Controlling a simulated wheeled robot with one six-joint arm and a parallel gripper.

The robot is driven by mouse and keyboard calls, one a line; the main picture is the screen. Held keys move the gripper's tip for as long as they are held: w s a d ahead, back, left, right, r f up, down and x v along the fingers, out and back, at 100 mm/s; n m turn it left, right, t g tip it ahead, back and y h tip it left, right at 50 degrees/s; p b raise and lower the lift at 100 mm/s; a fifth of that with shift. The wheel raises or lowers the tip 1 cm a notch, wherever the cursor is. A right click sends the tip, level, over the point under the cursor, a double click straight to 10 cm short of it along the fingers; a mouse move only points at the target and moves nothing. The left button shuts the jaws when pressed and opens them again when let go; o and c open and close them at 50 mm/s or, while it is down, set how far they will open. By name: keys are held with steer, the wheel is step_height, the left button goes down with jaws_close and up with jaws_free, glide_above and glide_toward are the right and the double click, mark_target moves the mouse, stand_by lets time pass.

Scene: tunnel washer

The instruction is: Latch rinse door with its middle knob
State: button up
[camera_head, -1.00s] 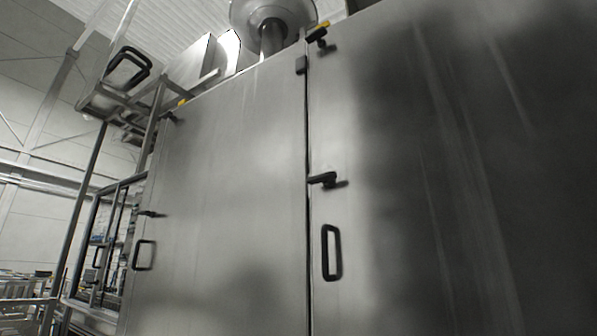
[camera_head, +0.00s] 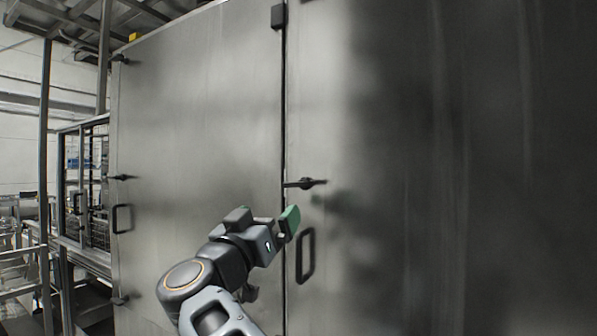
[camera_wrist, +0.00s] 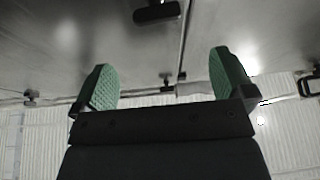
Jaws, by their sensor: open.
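Two tall steel doors meet at a narrow vertical seam. No label shows which is the rinse door. The right door (camera_head: 440,200) has a black middle knob (camera_head: 305,184) by the seam, its lever lying about level, and a black pull handle (camera_head: 305,255) below. The left door (camera_head: 200,130) has its own middle knob (camera_head: 123,178) at its far left edge. My gripper (camera_head: 264,218) is open and empty, below and left of the seam-side knob, apart from it. In the wrist view, the green-padded fingers (camera_wrist: 164,80) are spread; a dark knob (camera_wrist: 157,12) shows beyond them near the seam.
A black fitting (camera_head: 278,17) sits high on the seam. The left door has a pull handle (camera_head: 121,219) and a lower knob (camera_head: 120,300). Metal railings and frames (camera_head: 45,170) stand at the far left. The right door's broad face is clear.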

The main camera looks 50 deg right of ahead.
mark_target(298, 184)
steer(key=p+x, duration=0.1)
steer(key=x, duration=0.8)
steer(key=p+x, duration=0.1)
steer(key=x, duration=0.3)
steer(key=shift+s+d+r+p, duration=0.1)
steer(key=shift+s+d+p, duration=0.15)
steer(key=shift+d+p, duration=0.1)
steer(key=shift+c, duration=0.5)
steer(key=c, duration=0.7)
steer(key=shift+m+g+p, duration=0.3)
steer(key=shift+m+g, duration=0.3)
steer(key=shift+m, duration=0.3)
steer(key=shift+c, duration=0.4)
steer(key=o, duration=0.9)
steer(key=shift+a, duration=0.1)
